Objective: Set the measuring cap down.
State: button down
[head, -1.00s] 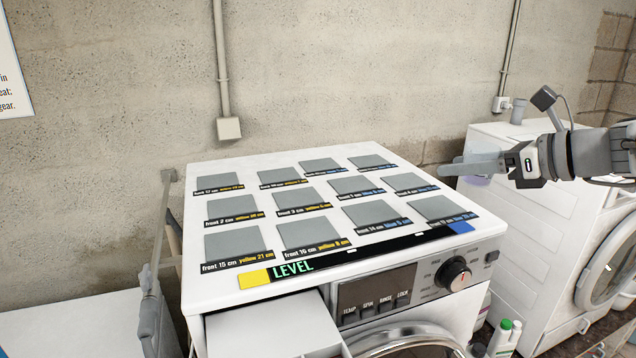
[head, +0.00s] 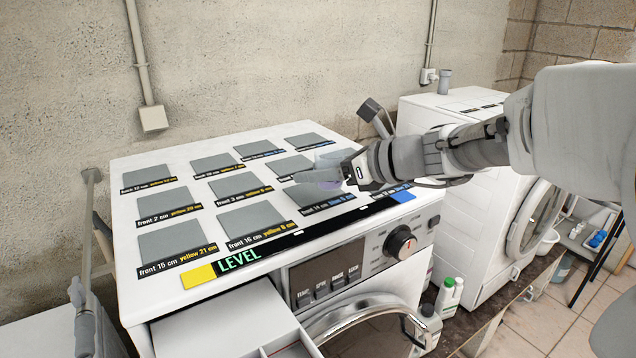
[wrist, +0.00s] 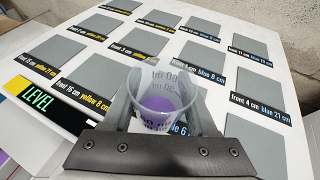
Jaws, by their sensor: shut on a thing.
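The measuring cap (wrist: 160,100) is a clear cup with printed marks and a purple bottom. My gripper (wrist: 160,112) is shut on it, one finger on each side. The cap looks upright. It hides part of a grey pad and its label beneath; I cannot tell whether it touches the top.
Rows of grey pads with distance labels cover the top, such as front 15 cm, yellow 21 cm (head: 172,242). A LEVEL strip (head: 300,237) runs along the front edge, with a yellow end (head: 198,276) and a blue end (head: 402,196). A second white machine (head: 470,165) stands right.

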aim_at(316, 204)
jog(key=shift+a+f, duration=0.25)
jog(key=shift+f, duration=1.85)
jog(key=shift+f+b, duration=0.2)
jog(key=shift+b, duration=0.2)
jog(key=shift+c, duration=1)
grip_release()
